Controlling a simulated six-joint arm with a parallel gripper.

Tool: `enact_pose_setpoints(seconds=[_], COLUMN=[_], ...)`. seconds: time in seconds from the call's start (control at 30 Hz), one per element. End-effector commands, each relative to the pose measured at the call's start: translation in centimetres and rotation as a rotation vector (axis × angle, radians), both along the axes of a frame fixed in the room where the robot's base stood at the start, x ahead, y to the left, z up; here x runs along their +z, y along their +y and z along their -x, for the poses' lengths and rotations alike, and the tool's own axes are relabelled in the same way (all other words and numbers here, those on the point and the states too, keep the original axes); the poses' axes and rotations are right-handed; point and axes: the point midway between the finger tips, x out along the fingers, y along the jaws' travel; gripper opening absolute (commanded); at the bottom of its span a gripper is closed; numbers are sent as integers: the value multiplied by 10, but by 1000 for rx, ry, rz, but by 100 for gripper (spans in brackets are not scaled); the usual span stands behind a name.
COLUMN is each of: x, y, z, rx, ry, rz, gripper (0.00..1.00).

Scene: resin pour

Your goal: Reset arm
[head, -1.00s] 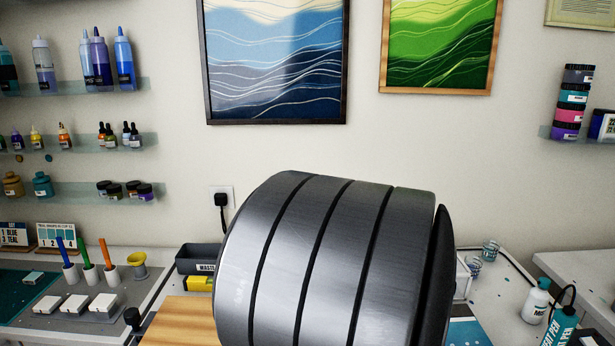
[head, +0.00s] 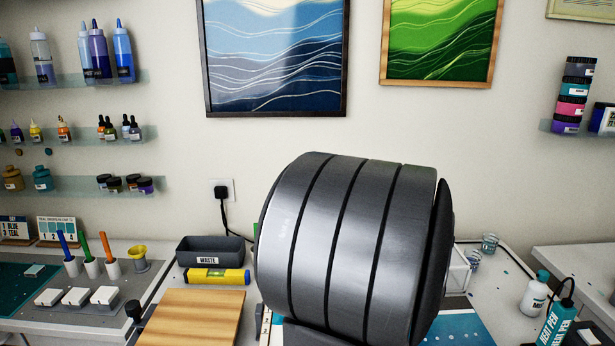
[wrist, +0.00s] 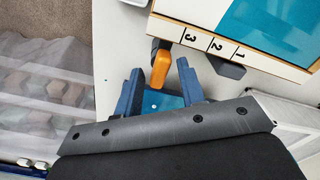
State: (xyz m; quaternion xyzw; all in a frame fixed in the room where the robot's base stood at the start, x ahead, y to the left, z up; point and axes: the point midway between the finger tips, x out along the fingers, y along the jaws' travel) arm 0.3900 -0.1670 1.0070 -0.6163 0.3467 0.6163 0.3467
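My gripper (wrist: 159,75) shows in the wrist view with its two blue fingers apart. An orange piece (wrist: 161,66) with a dark part at its top shows in line with the gap, near the fingertips. The fingers do not appear closed on it. I cannot tell its exact distance from them. In the head view, my own large grey arm link fills the lower middle and hides part of the table. My gripper does not show in that view.
A waste bin (head: 208,252), a yellow level (head: 217,276) and a wooden board (head: 192,318) lie left of my arm. A board numbered 1 to 3 (wrist: 217,47) shows in the wrist view.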

Motion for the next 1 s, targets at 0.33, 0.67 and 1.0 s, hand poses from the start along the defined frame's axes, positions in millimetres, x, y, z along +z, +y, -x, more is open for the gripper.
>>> enact_pose_setpoints(seconds=[0.33, 0.67, 1.0], x=[0, 0, 0], y=[0, 0, 0], z=[0, 0, 0], rx=[283, 552, 783], ry=[0, 0, 0], rz=[0, 0, 0], gripper=[36, 36, 36])
